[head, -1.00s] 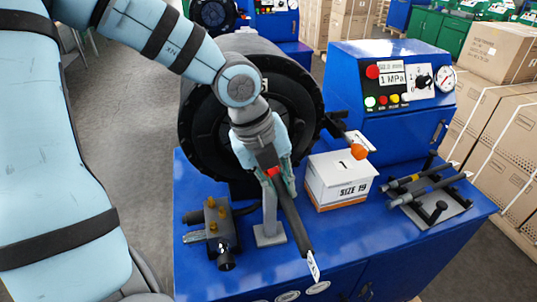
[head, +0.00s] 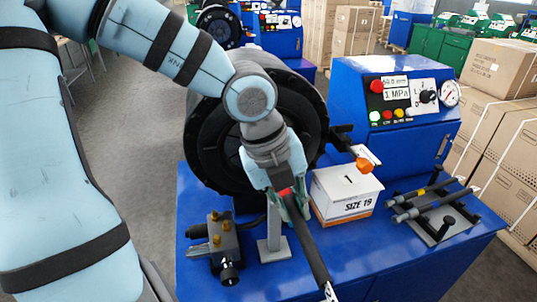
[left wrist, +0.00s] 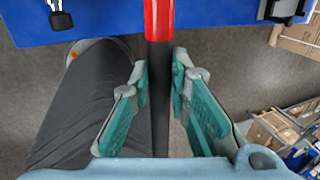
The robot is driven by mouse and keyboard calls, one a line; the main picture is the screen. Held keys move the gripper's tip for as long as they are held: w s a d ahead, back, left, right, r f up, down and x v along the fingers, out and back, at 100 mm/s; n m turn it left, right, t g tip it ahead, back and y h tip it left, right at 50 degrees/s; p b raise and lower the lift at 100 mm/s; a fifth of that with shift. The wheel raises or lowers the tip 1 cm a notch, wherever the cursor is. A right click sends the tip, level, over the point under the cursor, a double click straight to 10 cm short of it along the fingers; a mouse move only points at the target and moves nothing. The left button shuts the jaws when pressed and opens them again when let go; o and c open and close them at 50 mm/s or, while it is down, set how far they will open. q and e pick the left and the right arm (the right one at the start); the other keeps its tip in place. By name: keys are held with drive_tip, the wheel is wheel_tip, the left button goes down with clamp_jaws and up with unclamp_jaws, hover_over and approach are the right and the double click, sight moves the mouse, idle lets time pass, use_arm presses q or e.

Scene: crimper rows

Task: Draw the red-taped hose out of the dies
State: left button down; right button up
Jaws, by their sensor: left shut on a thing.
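The red-taped hose is a dark hose (head: 311,250) with a red band (head: 285,191) near my left gripper (head: 292,208). My left gripper is shut on it in front of the crimper. The hose slants down toward the front, its tagged end at the bottom edge of the head view. In the left wrist view, the dark hose (left wrist: 160,95) runs between the green-padded fingers, with the red band (left wrist: 158,18) beyond them. The black crimper head (head: 212,125) stands behind my gripper. My arm hides the die opening, so I cannot tell whether the hose's far end is inside. My right gripper is out of view.
A white SIZE 19 box (head: 347,195) stands to the right of the gripper. A grey post (head: 273,240) stands close below it. A valve block (head: 224,245) is to the left. A rack with grey bars (head: 435,210) lies at the right. A blue control cabinet (head: 390,135) stands behind.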

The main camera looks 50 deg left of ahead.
sight(291, 208)
use_arm(q)
drive_tip(key=shift+r+p, duration=2.55)
drive_tip(key=shift+r, duration=0.45)
drive_tip(key=shift+f, duration=0.1)
drive_tip(key=shift+f, duration=0.1)
